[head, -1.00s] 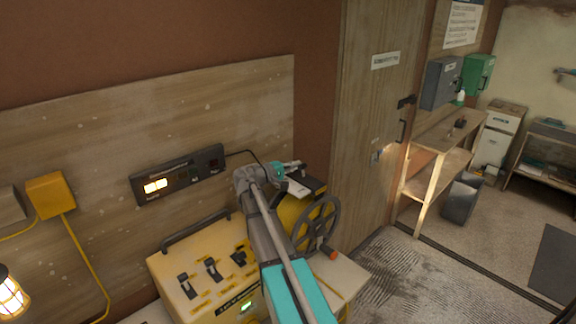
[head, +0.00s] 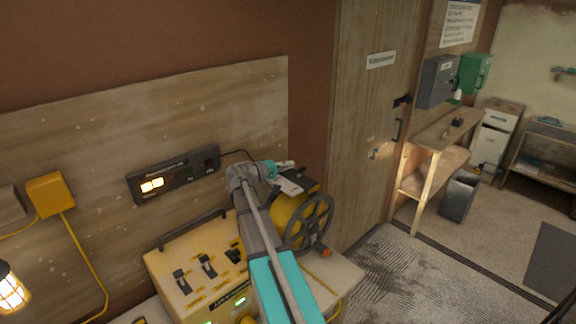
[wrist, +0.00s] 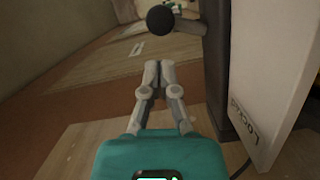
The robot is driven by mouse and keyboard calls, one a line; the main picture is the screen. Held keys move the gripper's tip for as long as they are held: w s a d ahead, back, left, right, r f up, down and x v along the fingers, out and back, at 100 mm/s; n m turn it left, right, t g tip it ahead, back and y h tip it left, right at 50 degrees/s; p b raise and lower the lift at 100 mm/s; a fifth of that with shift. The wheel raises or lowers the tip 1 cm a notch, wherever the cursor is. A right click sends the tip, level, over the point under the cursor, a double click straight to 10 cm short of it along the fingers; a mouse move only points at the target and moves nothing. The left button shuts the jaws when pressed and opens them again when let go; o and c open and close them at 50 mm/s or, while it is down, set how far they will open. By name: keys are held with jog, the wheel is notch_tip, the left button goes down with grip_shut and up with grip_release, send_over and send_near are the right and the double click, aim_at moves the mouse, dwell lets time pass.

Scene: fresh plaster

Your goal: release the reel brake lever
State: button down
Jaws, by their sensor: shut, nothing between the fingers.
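The reel has a yellow drum (head: 287,212) and a dark spoked wheel (head: 309,223) with an orange crank knob (head: 326,253). A lever with a round black knob (wrist: 162,19) shows at the top of the wrist view; I take it to be the brake lever. Its rod runs right to a dark post (wrist: 216,60). A white plate (wrist: 270,85) marked "LOCKED" stands right of the post. My gripper (wrist: 158,66) is shut and empty, with its tips below the knob in the picture and apparently apart from it. In the head view my gripper (head: 291,164) is above the reel.
A yellow console (head: 190,270) with several switches stands left of the reel. A dark display box (head: 174,176) with lit orange windows is on the wall board behind. A wooden door (head: 378,130) and a shelf bench (head: 440,160) are to the right. The floor (head: 400,275) there is largely clear.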

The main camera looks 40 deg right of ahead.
jog(key=w+a+r+p, duration=0.1)
jog(key=w+a, duration=0.1)
jog(key=a, duration=0.8)
jog(key=shift+s, duration=0.1)
dwell(0.5)
